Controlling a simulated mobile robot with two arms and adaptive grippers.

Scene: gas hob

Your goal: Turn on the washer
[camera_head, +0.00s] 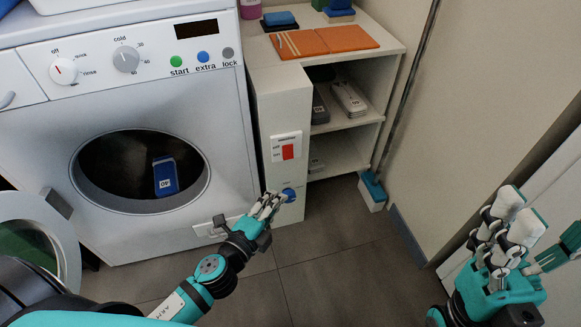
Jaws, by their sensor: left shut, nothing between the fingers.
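The white washer (228,120) stands at the left. Its round door (30,240) hangs open to the left, and a blue packet (165,172) lies in the dark drum. Its panel has a green start button (176,61), a blue extra button (203,57), a grey lock button (228,52), two dials and a dark display (182,30). My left gripper (272,203) is shut and empty, low in front of the side cabinet, close to a blue knob (289,194); I cannot tell whether they touch. My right gripper (525,238) is open and empty at the lower right.
A white panel with a red switch (288,152) is on the cabinet (284,100) above the blue knob. The tiled floor (335,255) is clear.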

